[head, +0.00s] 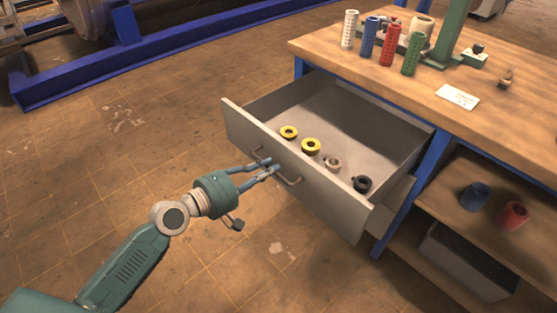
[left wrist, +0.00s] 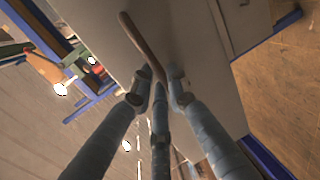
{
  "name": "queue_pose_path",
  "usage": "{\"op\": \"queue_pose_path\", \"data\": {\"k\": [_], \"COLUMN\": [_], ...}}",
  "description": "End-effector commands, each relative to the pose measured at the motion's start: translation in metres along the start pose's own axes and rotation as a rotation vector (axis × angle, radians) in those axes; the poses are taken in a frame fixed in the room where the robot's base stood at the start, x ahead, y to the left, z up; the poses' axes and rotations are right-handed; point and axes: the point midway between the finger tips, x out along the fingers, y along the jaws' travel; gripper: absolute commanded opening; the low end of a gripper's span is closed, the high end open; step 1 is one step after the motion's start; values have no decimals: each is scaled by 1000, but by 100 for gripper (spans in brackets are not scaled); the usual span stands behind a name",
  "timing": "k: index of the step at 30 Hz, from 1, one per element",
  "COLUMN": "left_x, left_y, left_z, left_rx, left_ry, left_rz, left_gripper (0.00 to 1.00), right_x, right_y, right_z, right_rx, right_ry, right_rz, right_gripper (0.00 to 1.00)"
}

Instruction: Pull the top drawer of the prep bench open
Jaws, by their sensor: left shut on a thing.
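The top drawer (head: 300,195) of the prep bench (head: 480,110) stands well open, pulled out toward my side. Inside lie two yellow rings (head: 311,147), a beige ring (head: 332,164) and a black ring (head: 362,184). My left gripper (head: 272,168) is at the drawer's front, shut on the bar handle (head: 290,181). In the left wrist view the handle (left wrist: 140,42) runs down between the fingers of the gripper (left wrist: 160,90) against the grey drawer front. The fingers hide part of the handle. My right gripper is not in view.
Perforated cylinders in white, blue, red (head: 389,46) and green stand on the bench top beside a green stand (head: 449,35). A lower shelf holds a blue cup (head: 475,196) and a red cup (head: 513,215). The tiled floor (head: 130,180) left of the drawer is clear.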

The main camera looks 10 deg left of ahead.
Motion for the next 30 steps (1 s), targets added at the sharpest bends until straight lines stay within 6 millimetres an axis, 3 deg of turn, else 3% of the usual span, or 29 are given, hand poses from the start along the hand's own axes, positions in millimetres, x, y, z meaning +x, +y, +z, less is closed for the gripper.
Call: {"op": "queue_pose_path", "data": {"k": [6,20,21,23,30], "left_x": [-12,-14,-14,-14,-14], "left_y": [-4,-4,-4,-4,-3], "left_z": [0,0,0,0,0], "left_rx": [0,0,0,0,0], "left_ry": [-1,0,0,0,0], "left_rz": [-3,-1,-1,-1,0], "left_gripper": [0,0,23,34,34], "right_x": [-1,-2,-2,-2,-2], "right_y": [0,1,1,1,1], "right_z": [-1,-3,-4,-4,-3], "right_rx": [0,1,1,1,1], "right_ry": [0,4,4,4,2], "right_rz": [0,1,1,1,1], "right_gripper": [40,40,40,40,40]}}
